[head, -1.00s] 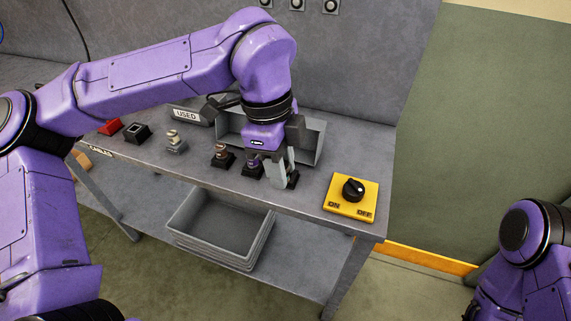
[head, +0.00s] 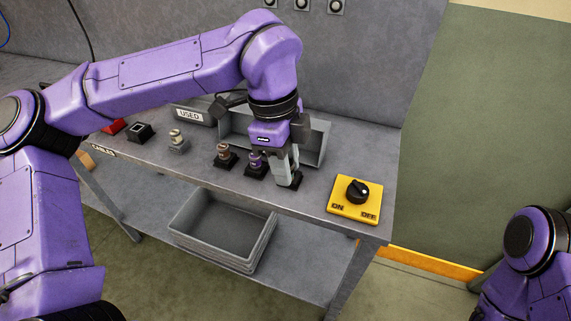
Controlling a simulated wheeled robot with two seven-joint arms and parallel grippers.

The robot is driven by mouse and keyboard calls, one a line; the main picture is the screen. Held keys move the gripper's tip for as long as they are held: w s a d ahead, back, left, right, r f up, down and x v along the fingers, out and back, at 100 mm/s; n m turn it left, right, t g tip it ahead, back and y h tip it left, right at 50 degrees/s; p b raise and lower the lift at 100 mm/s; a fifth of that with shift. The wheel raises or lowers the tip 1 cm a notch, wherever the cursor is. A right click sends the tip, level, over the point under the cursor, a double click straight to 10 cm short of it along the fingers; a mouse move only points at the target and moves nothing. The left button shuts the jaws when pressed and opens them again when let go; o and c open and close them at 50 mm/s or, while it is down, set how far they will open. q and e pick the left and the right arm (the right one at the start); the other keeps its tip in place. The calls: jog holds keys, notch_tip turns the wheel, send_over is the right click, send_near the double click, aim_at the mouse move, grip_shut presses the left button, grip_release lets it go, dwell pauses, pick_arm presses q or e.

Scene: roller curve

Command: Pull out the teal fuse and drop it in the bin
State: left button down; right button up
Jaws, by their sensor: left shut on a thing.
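My left gripper (head: 289,178) points down at the rightmost black socket (head: 296,184) in the row on the bench. Its grey fingers are shut on a fuse there, which they hide; no teal shows. I cannot tell whether the fuse is still seated. A grey open bin (head: 318,146) stands on the bench just behind the gripper, partly covered by it. A sign reading USED (head: 188,115) is to its left. My right gripper is out of view.
A purple fuse (head: 256,160) stands close left of the gripper, then a brown fuse (head: 224,152) and a whitish fuse (head: 177,137). A yellow ON/OFF switch box (head: 353,198) sits at right. Grey stacked trays (head: 222,255) rest on the lower shelf.

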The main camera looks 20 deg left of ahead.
pick_arm(q)
jog(key=shift+w+a+f, duration=0.35)
jog(key=shift+w+f, duration=0.55)
jog(key=shift+w, duration=0.55)
jog(key=shift+w+a+f, duration=0.3)
jog(key=shift+w+f, duration=0.6)
jog(key=shift+w, duration=0.6)
jog(key=shift+w+a+f, duration=0.35)
jog(key=shift+w+f, duration=0.55)
jog(key=shift+w, duration=0.55)
